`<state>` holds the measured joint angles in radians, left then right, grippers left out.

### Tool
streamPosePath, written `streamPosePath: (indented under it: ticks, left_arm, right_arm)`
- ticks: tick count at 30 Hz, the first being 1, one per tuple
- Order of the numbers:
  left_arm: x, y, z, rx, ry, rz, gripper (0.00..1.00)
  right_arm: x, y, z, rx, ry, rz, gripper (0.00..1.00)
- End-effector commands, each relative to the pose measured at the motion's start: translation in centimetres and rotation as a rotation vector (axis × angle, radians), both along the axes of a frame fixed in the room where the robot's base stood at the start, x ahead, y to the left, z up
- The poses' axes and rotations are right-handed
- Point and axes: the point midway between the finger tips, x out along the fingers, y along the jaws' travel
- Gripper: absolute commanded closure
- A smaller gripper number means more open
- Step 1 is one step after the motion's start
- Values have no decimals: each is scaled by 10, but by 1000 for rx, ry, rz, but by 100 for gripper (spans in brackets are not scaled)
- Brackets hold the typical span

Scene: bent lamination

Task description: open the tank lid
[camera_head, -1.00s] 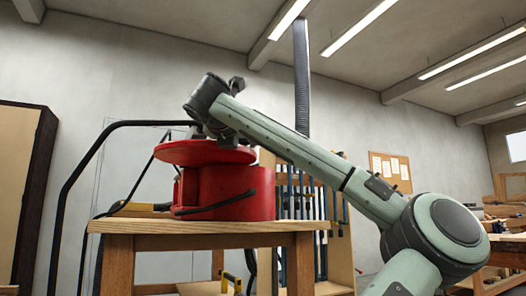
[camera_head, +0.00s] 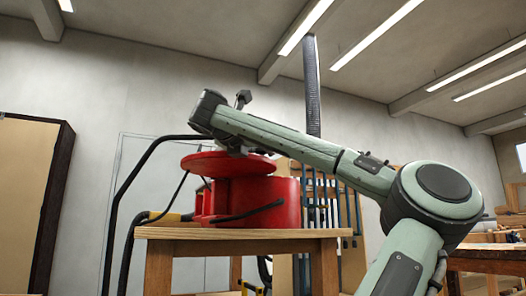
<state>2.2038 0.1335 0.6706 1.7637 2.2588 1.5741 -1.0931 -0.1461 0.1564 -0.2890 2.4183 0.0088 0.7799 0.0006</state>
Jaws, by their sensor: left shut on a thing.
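The red tank (camera_head: 275,203) stands on a wooden table, with a dark curved handle across its front. Its round red lid (camera_head: 215,164) lies over the tank's top, shifted left so that its left edge overhangs the side. I cannot tell whether the lid touches the rim. My left gripper (camera_head: 237,149) is at the lid's top, shut on the lid; its fingertips are mostly hidden behind the wrist. My arm reaches to it from the right of the picture. My right gripper is not in view.
The wooden table (camera_head: 180,233) has a bare strip in front of the tank. A black hose (camera_head: 113,215) curves at its left. A rack of clamps (camera_head: 335,205) stands behind at the right. A dark-edged cabinet (camera_head: 54,200) is at the far left.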

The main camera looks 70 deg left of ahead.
Motion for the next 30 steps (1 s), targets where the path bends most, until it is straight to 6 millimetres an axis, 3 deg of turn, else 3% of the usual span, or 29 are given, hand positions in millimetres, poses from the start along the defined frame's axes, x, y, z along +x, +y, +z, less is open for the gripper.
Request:
streamPosePath:
  ticks: [5,6,11,22,30]
  left_arm:
    - [1,-1,0,0,1,-3,100]
    - [1,-1,0,0,1,-3,74]
    - [1,0,0,0,1,-2,56]
    - [-3,-5,0,1,-1,-1,56]
    - [-36,-43,1,3,-4,0,56]
  right_arm:
    - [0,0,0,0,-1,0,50]
    - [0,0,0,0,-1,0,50]
    - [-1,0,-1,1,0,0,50]
    - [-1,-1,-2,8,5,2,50]
    - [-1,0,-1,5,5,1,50]
